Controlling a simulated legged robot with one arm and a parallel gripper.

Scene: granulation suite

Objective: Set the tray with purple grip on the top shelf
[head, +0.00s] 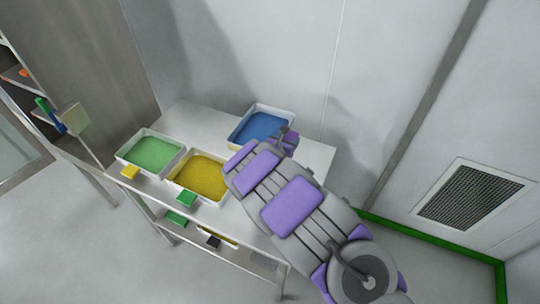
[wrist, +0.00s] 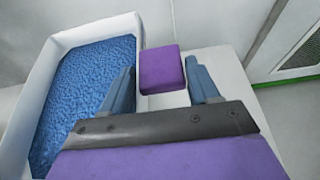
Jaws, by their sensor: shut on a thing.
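The tray with purple grip is a white tray (head: 234,136) filled with blue granules, at the back right of the white table in the head view. It fills the left of the wrist view (wrist: 45,85). Its purple grip (wrist: 162,70) is a small block by the tray's right wall. My gripper (wrist: 161,78) is shut on the purple grip, one blue-grey finger on each side. In the head view my arm reaches over the table's right side and partly hides the gripper (head: 287,138). I cannot tell whether the tray touches the tabletop.
A green-filled tray (head: 121,158) with yellow grip and a yellow-filled tray (head: 226,187) with green grip stand at the table's (head: 180,118) left and front. The table has a lower shelf (head: 196,254) holding items. A rack (head: 20,75) stands at far left. A wall is behind.

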